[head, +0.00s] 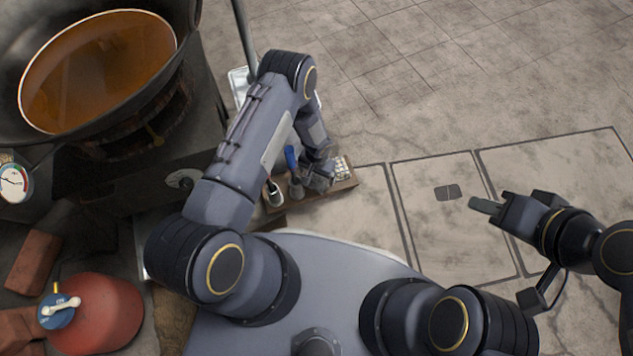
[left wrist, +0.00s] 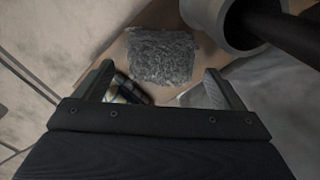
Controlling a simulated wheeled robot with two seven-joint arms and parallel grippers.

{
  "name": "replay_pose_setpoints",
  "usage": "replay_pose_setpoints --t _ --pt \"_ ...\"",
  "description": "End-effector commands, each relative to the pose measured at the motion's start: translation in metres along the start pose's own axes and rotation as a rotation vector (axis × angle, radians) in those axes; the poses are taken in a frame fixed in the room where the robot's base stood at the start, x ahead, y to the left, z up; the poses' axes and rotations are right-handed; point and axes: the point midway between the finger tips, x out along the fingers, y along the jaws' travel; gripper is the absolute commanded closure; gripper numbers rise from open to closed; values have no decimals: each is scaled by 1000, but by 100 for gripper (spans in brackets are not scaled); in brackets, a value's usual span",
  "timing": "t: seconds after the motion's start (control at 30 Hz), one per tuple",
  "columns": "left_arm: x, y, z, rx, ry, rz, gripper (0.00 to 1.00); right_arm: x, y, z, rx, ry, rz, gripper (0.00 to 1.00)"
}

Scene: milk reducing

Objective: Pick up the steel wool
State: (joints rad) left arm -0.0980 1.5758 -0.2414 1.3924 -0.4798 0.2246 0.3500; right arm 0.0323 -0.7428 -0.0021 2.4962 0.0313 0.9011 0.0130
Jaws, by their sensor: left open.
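The steel wool is a grey, fuzzy, roughly rectangular pad (left wrist: 162,55) lying on a brown wooden surface, in the upper middle of the left wrist view. My left gripper (left wrist: 159,72) is open, with one finger to each side of the pad's near end. The pad lies just ahead of and between the fingertips, not gripped. In the head view my left gripper (head: 318,178) is low over the wooden tray (head: 346,185), and I cannot make out the pad there. My right gripper (head: 485,205) is off to the right above the floor, away from the tray.
A grey cylindrical holder (left wrist: 204,14) with a dark handle stands close beside the pad. A blue-handled tool (head: 291,158) stands left of my left gripper. A pale patterned item (head: 343,168) lies at the tray's right. A large wok (head: 185,25) is at upper left.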

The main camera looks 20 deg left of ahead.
Motion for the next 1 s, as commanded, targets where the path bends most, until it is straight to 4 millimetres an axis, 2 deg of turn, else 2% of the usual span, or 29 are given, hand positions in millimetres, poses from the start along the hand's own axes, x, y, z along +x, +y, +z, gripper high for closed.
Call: replay_pose_setpoints --t 0.03,0.1,0.37,0.77,1.0 --pt "14 0 1 -2 -1 0 9 7 3 4 0 0 0 67" --pt "21 0 0 -2 0 0 9 9 4 5 0 0 0 67" --pt "22 0 0 -1 0 -1 9 8 4 4 0 0 0 67" --pt "22 0 0 -1 0 -1 61 8 4 4 0 0 0 67" --pt "20 0 0 -1 0 -1 62 8 4 4 0 0 0 67"
